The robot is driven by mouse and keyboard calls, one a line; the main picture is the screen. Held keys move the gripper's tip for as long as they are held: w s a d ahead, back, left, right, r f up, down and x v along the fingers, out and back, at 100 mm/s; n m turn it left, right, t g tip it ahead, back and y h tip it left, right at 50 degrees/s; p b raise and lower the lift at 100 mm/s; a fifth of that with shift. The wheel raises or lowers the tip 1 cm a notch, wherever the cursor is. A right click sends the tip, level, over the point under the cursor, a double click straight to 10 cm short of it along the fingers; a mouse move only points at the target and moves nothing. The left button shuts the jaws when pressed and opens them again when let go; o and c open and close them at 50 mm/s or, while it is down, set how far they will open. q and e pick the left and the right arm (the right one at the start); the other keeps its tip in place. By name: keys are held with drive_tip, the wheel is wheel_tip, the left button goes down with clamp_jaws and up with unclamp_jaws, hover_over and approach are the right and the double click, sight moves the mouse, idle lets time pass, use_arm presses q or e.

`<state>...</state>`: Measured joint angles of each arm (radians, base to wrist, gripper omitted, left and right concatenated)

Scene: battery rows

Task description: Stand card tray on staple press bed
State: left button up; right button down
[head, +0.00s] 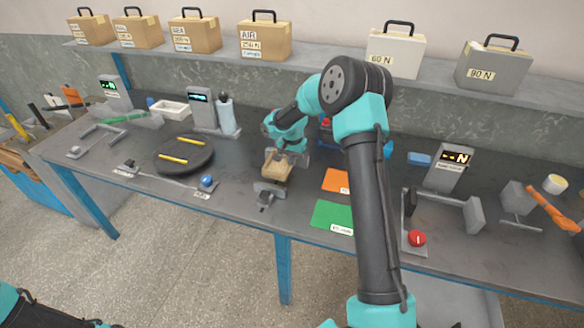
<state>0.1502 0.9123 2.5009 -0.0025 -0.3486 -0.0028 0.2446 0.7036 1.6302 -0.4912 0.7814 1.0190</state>
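A small tan block-like piece (276,166), which may be the card tray, is on or just above the dark bench near its middle. My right gripper (288,153) reaches down at its far side, with grey finger parts close around its upper edge. Whether the fingers press on it cannot be told. A small grey metal fixture (268,194) stands just in front of the tan piece, near the bench's front edge. It may be the staple press bed, but no label shows. Of my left arm only a part shows at the bottom left corner; its gripper is out of view.
A black round plate (184,155) with yellow sticks lies to the left. Orange (336,181) and green (332,216) mats lie right of the tan piece, partly behind my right arm. A red button (417,238) and grey frame stand further right. Labelled cases line the back shelf (330,62).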

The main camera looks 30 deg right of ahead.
drive_tip(key=shift+f, duration=1.9)
drive_tip(key=shift+f, duration=0.1)
drive_tip(key=c, duration=1.3)
unclamp_jaws()
drive_tip(key=shift+c, duration=0.2)
wheel_tip(320, 180, up, 12)
drive_tip(key=shift+r, duration=0.15)
drive_tip(key=shift+c, duration=1.1)
